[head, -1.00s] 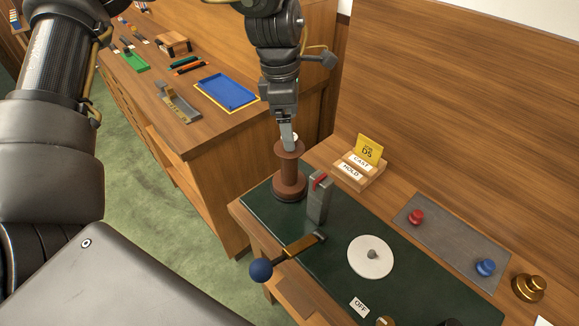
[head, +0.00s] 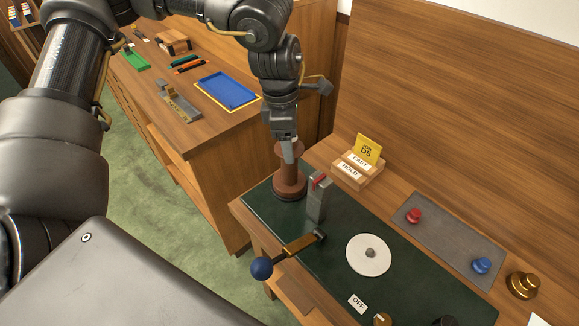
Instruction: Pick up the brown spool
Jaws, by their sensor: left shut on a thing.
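The brown spool (head: 290,182) stands upright at the far left end of the dark green mat (head: 290,235), on a dark round base. It has a wide top flange and a narrower body. My left gripper (head: 288,152) comes down from above and is shut on the spool at its top. The fingertips overlap the upper flange, and the exact contact is partly hidden. My right gripper is not in view.
A grey post with a red top (head: 317,198) stands close to the spool's right. Near it are a lever with a blue knob (head: 262,268), a white disc (head: 368,256), and a wooden card holder (head: 358,170). A blue tray (head: 228,90) lies on the bench behind.

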